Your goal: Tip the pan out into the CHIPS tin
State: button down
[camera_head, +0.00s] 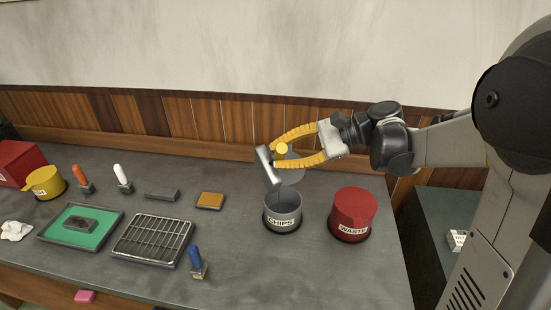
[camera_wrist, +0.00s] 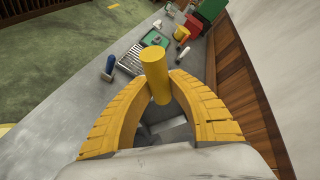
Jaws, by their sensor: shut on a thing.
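My gripper (camera_head: 278,155) is shut on the yellow handle of the pan, which also shows upright between the fingers in the wrist view (camera_wrist: 155,75). The grey pan (camera_head: 266,168) is tilted steeply, on edge, above the CHIPS tin (camera_head: 283,220). Its lower end hangs close over the tin's rim; I cannot tell if they touch. The tin is grey, upright and open at the top, with a white CHIPS label. A grey disc behind the pan may be its raised lid. The pan's contents and the tin's inside are not clearly visible.
A red WASTE tin (camera_head: 352,213) stands close right of the CHIPS tin, near the bench's right end. Bench space in front of the tins is clear.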

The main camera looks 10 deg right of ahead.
jog(key=shift+d, duration=0.1)
jog(key=shift+w+d+r+y+b, duration=0.1)
jog(key=shift+w+d+y+b, duration=0.05)
jog(key=shift+d+y+b, duration=0.5)
jog(key=shift+d, duration=0.15)
jog(key=shift+w+d+m+y+b, duration=0.15)
jog(key=shift+d+m+y+b, duration=0.2)
jog(key=shift+d+b, duration=0.45)
jog(key=shift+a, duration=0.1)
jog(key=shift+w+d+y+b, duration=0.15)
jog(key=shift+d+y+b, duration=0.35)
jog(key=shift+d+b, duration=0.35)
